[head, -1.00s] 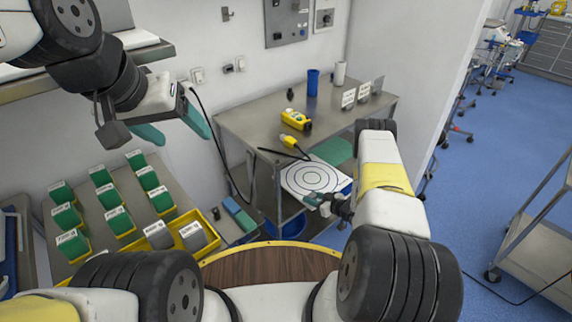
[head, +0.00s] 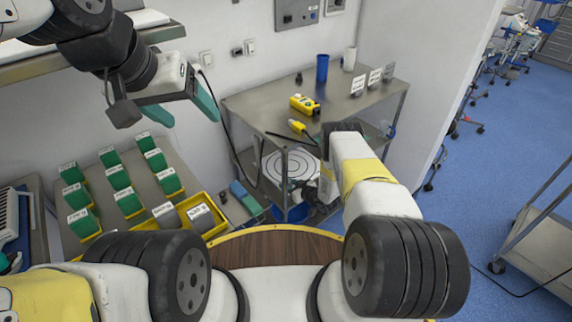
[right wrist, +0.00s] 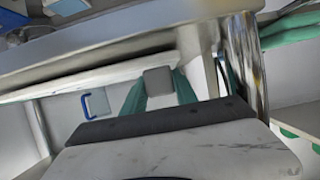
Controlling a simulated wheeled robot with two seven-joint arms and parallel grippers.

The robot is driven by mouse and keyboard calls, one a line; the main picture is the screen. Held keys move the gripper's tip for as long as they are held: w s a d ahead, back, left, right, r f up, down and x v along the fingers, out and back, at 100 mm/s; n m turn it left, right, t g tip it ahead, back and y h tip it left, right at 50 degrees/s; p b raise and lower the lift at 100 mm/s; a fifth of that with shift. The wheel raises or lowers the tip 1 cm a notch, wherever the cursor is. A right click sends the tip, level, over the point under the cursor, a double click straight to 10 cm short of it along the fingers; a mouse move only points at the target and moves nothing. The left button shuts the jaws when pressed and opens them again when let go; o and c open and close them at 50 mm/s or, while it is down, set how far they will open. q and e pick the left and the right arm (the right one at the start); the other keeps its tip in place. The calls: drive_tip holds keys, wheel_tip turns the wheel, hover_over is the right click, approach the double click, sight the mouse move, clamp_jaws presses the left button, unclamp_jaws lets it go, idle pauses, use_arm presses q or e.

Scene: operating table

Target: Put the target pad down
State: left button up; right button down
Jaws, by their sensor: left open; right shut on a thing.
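The target pad (head: 288,160) is a white board with black concentric rings, low at the near side of the steel table, in the head view. Its far part shows between the table's legs; whether it touches a lower shelf I cannot tell. My right gripper (head: 312,188) is shut on the pad's near right edge, its fingers partly hidden by my arm. In the right wrist view its green fingers (right wrist: 160,95) reach under a steel top, toward a white edge that may be the pad. My left gripper (head: 180,108) is open and empty at the upper left.
The steel table (head: 262,103) carries a yellow device (head: 305,104), a blue cup (head: 322,68), a white roll and label cards. A yellow-tipped cable (head: 298,126) lies at its near edge. Green boxes (head: 118,178) fill the left bench. A blue bin (head: 292,213) stands below the table.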

drive_tip(key=c, duration=1)
unclamp_jaws()
drive_tip(key=shift+f, duration=0.15)
drive_tip(key=shift+o, duration=0.2)
drive_tip(key=shift+d+r, duration=0.15)
drive_tip(key=shift+r, duration=0.05)
drive_tip(key=v, duration=1.2)
